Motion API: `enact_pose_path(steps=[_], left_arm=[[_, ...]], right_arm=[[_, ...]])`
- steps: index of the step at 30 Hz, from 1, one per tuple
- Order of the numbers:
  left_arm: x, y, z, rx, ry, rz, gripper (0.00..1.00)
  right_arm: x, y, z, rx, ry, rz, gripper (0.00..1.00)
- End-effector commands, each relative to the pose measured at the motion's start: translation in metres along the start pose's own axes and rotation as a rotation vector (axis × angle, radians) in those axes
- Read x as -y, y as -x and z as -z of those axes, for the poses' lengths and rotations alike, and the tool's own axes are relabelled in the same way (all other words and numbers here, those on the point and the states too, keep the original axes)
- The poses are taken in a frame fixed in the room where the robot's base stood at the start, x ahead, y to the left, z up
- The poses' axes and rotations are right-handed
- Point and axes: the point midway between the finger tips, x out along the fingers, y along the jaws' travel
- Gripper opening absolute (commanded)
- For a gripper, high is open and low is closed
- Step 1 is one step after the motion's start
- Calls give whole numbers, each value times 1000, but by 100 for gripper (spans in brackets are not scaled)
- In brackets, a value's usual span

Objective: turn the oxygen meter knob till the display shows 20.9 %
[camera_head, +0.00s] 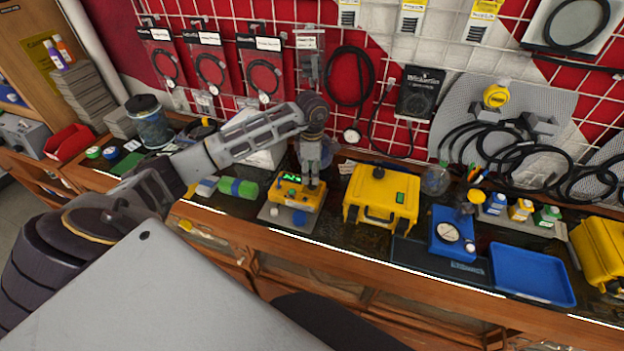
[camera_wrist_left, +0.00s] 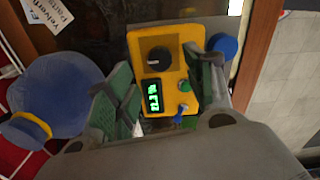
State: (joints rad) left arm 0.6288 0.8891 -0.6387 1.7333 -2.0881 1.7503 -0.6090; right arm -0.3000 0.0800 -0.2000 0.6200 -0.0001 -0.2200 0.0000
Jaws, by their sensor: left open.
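The oxygen meter is a yellow box (camera_head: 283,205) on the bench, on a grey plate, with a lit green display (camera_head: 291,178). In the left wrist view its yellow face (camera_wrist_left: 174,50) carries a black round knob (camera_wrist_left: 159,60). The green display (camera_wrist_left: 153,95) shows sideways digits that I cannot read surely. A green button (camera_wrist_left: 185,86) and a small blue-tipped switch (camera_wrist_left: 180,112) sit beside it. My left gripper (camera_head: 311,184) points down over the meter. Its fingers (camera_wrist_left: 162,65) are apart on either side of the face, with nothing between them gripped. My right gripper is not in view.
A yellow case (camera_head: 382,198) stands close right of the meter. A blue gauge unit (camera_head: 450,235) and blue tray (camera_head: 532,274) are farther right. A red-and-white wall with hanging hoses rises behind.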

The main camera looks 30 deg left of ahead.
Motion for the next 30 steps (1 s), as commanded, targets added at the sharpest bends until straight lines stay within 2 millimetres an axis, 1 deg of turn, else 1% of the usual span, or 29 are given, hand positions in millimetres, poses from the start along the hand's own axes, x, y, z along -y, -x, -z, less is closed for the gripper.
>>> enact_pose_path(steps=[6, 12, 17, 24, 26, 30], left_arm=[[1, -27, 0, -1, 1, 3, 53], [1, -42, 0, -1, 1, 2, 53], [0, -47, 0, -1, 1, 0, 53], [0, -47, 0, -1, 0, 0, 53], [0, -47, 0, -1, 0, 0, 47], [0, -47, 0, -1, 0, 0, 29]], right_arm=[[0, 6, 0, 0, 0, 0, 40], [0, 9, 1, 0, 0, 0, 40], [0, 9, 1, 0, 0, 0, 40], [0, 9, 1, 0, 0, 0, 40], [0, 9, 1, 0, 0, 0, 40], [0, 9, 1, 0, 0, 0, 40]])
